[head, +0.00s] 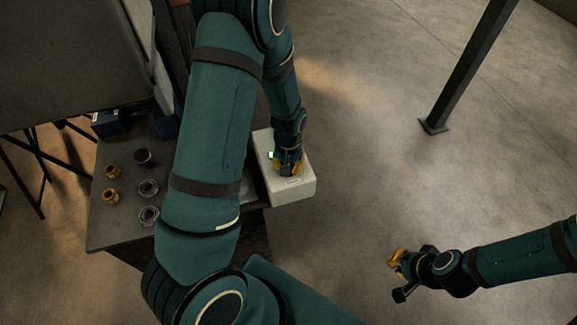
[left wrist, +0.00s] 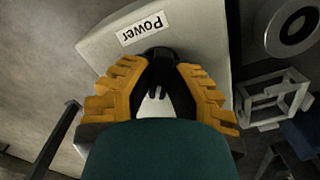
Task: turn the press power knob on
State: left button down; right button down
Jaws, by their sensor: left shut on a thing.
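The press power box is a pale box (head: 301,189) at the table's right edge in the head view. A label reading "Power" (left wrist: 142,29) is on its face in the left wrist view. A dark round knob (left wrist: 158,54) sits just below the label, partly hidden by my fingers. My left gripper (head: 289,166) is over the box, its yellow fingers closed around the knob from both sides; it also shows in the left wrist view (left wrist: 160,72). My right gripper (head: 393,261) hangs over bare floor, away from the box; its finger gap is unclear.
A dark table (head: 112,231) holds several brass and metal fittings (head: 148,188) and a blue box (head: 108,123). My left arm hides much of the table. A dark post (head: 464,70) stands at upper right. The floor right of the box is clear. A small green light (head: 271,155) glows beside the gripper.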

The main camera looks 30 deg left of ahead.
pick_arm(q)
jog(key=shift+s+f+m, duration=0.1)
jog(key=shift+m, duration=1.1)
jog(key=shift+b, duration=0.3)
jog(key=c, duration=0.9)
grip_release()
notch_tip(320, 180, up, 12)
jog(key=shift+r, duration=0.1)
